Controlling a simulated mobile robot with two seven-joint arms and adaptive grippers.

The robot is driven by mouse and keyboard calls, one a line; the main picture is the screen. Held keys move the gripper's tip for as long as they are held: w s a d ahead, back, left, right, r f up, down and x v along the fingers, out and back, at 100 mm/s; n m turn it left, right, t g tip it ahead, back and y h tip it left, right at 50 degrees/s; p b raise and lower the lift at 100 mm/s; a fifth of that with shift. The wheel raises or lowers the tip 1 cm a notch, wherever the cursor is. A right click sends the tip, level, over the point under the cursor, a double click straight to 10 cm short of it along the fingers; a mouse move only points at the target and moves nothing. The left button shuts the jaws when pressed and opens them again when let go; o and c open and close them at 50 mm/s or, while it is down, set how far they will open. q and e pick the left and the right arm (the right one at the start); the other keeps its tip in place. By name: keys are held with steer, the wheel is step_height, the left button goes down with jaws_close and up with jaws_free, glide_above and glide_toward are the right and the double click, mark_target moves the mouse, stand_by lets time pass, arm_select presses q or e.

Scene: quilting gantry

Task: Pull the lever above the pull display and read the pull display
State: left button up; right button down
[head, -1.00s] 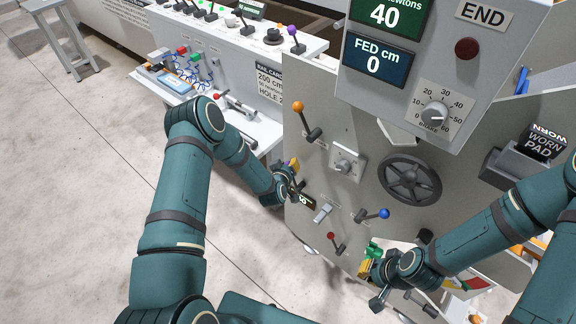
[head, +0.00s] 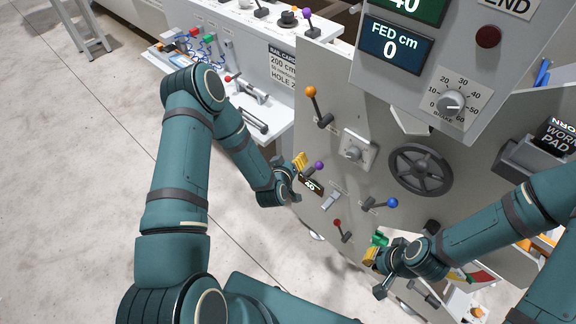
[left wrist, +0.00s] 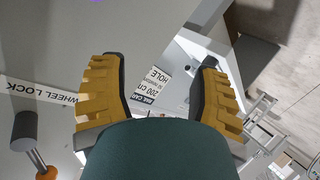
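A lever with a purple ball (head: 318,166) stands on the grey panel, just above a small dark display (head: 311,186). The display's lit digits look like 40, but they are small and partly covered. My left gripper (head: 300,163) is beside the purple ball, on its left. In the left wrist view my left gripper (left wrist: 158,88) has its yellow fingers wide apart with nothing held between them. A bit of purple ball (left wrist: 95,1) shows at that view's top edge, outside the fingers. My right gripper (head: 373,256) is low on the panel near a green part (head: 379,239); its finger gap is unclear.
Nearby on the panel are an orange-ball lever (head: 311,92), a red-ball lever (head: 337,223), a blue-ball lever (head: 392,202) and a handwheel (head: 421,171). A box with a FED cm display (head: 391,48) reading 0 overhangs above. Open floor (head: 80,220) lies to the left.

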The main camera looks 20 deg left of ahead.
arm_select(q)
steer(key=shift+v, duration=2)
steer(key=shift+d, duration=0.1)
